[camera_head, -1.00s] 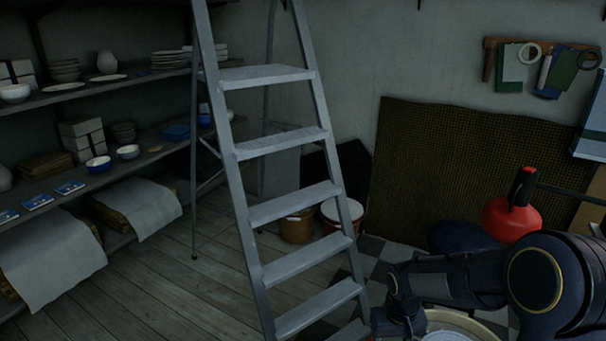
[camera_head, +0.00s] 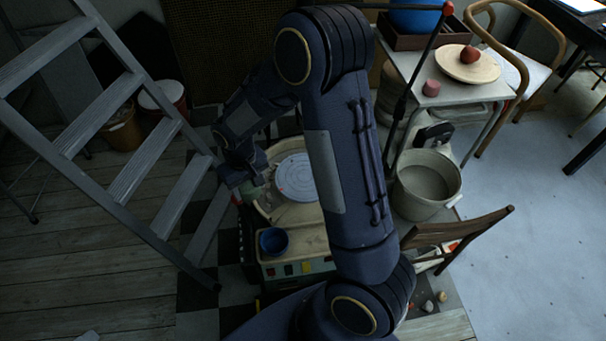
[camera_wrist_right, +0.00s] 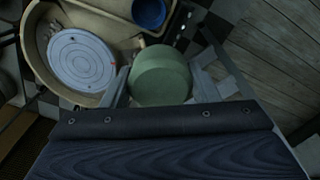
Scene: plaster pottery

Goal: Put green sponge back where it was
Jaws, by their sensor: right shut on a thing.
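The green sponge (camera_wrist_right: 160,78) is a pale green rounded block in the right wrist view. My right gripper (camera_wrist_right: 158,92) is shut on it, with a finger on each side. In the head view the right gripper (camera_head: 245,180) is at the left edge of the pottery wheel's basin, and a little of the sponge (camera_head: 252,192) shows below it. The pottery wheel (camera_head: 285,250) has a cream basin and a pale round wheel head (camera_head: 296,177). Whether the sponge touches the basin rim is unclear. My left gripper is not in view.
A blue bowl (camera_head: 273,241) stands on the front of the wheel unit. A metal stepladder (camera_head: 120,130) stands close on the left. A grey bucket (camera_head: 425,185) and a wooden chair (camera_head: 455,232) are at right.

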